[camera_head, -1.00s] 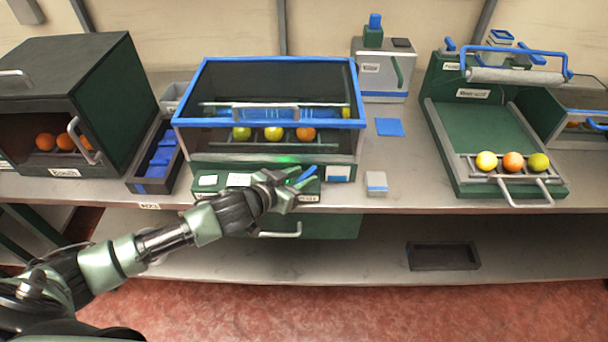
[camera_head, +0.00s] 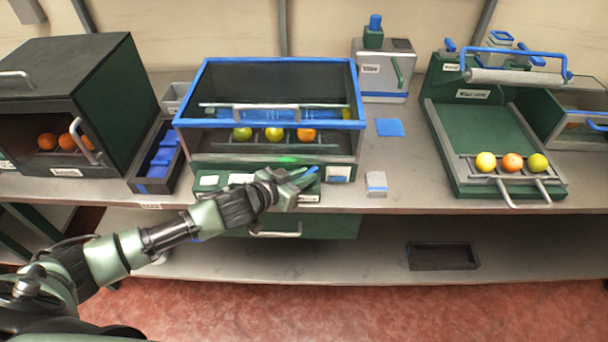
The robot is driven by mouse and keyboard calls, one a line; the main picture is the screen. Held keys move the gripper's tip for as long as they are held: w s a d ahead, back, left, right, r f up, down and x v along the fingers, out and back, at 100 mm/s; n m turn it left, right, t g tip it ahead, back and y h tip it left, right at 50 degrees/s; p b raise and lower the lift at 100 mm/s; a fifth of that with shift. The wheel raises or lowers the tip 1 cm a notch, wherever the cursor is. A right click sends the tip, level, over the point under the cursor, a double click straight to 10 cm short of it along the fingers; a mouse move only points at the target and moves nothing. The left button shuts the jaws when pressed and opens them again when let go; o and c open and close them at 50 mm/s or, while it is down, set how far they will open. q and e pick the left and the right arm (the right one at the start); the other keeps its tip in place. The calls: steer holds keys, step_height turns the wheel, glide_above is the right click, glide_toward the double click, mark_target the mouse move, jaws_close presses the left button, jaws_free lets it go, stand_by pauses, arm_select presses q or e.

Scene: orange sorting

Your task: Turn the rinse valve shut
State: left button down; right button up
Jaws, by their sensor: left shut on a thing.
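The rinse station (camera_head: 270,64) is a blue-rimmed, dark-windowed box at the middle of the bench, with several fruits in a row inside. The blue rinse valve handle (camera_head: 306,173) sits on the green panel along its front, at the right. My left gripper (camera_head: 292,182) is at this handle, shut on it, and its fingers hide part of it. A small green light (camera_head: 289,159) glows just above. The right gripper is not in view.
A dark cabinet with oranges (camera_head: 70,100) stands at the left, beside a bin of blue pieces (camera_head: 156,182). A green tray with a roller (camera_head: 480,140) and three fruits is at the right. An empty dark tray (camera_head: 443,257) lies on the lower shelf.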

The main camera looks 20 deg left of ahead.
arm_select(q)
steer(key=shift+w+a+r+m+g+h+p, duration=0.15)
steer(key=shift+m+g+h+p, duration=0.25)
steer(key=shift+m+h+p, duration=0.35)
steer(key=shift+w+a+r+m+g+h+p, duration=0.15)
steer(key=shift+m+g+h+p, duration=0.25)
steer(key=shift+m+h+p, duration=0.3)
steer(key=shift+f+m+g+h+p, duration=0.1)
steer(key=shift+m+g+h+p, duration=0.25)
steer(key=shift+m+g+h, duration=0.25)
steer(key=shift+f+m+h, duration=0.1)
steer(key=shift+m+h, duration=0.15)
steer(key=shift+m, duration=0.2)
steer(key=shift+m+g+h, duration=0.3)
steer(key=shift+g+h, duration=0.1)
steer(key=shift+g, duration=0.1)
steer(key=c, duration=1.4)
jaws_free()
steer(key=shift+f, duration=0.1)
steer(key=shift+s, duration=0.1)
steer(key=v, duration=0.8)
steer(key=shift+b, duration=0.3)
